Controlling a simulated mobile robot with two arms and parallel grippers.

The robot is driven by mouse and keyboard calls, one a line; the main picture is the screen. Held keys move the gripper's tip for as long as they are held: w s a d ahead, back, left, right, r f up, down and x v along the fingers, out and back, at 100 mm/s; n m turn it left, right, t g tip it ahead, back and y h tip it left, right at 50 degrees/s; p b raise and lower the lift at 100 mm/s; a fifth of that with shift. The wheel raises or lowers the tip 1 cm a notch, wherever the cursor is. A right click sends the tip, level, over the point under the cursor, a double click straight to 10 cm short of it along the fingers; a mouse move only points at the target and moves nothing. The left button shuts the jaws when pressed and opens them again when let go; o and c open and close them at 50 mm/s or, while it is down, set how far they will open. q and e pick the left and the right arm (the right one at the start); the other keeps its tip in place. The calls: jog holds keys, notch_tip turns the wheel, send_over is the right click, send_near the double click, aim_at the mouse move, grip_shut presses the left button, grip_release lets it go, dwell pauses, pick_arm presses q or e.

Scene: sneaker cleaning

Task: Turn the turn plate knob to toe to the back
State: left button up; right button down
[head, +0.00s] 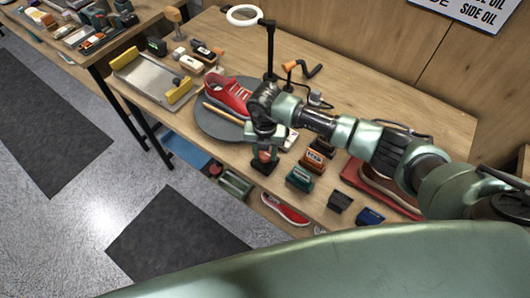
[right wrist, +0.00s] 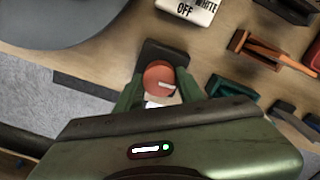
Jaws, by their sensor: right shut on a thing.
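The turn plate (head: 207,126) is a dark grey disc on the workbench. A red sneaker (head: 226,93) with light laces stands on it, slanting from upper left to lower right. My arm hides part of the plate's right side, and I cannot clearly tell which end is the toe. The turn plate knob shows in the right wrist view as a red ball (right wrist: 159,76) on a black base (right wrist: 166,54). My right gripper (head: 265,153) points down at the bench's front edge and is shut on the knob, one finger on each side. My left gripper is not in view.
A wooden stick (head: 219,111) lies on the plate beside the sneaker. A ring lamp (head: 244,15) stands behind. A metal tray (head: 150,77) with yellow ends is at left. Orange (head: 313,161) and green (head: 299,178) boxes stand close right of the gripper. A red tray (head: 372,181) lies farther right.

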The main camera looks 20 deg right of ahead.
jog(key=shift+w+d+f+n+b, duration=0.1)
jog(key=shift+d+f+n+b, duration=0.1)
jog(key=shift+n+b, duration=0.5)
jog(key=n+b, duration=1.3)
jog(key=b, duration=0.3)
jog(key=shift+a+n, duration=0.1)
jog(key=shift+n, duration=0.3)
jog(key=shift+r+n+b, duration=0.1)
jog(key=shift+n+b, duration=0.85)
jog(key=shift+n, duration=0.05)
jog(key=shift+a, duration=0.1)
jog(key=c, duration=1)
grip_release()
jog(key=shift+o, duration=0.5)
jog(key=shift+a, duration=0.1)
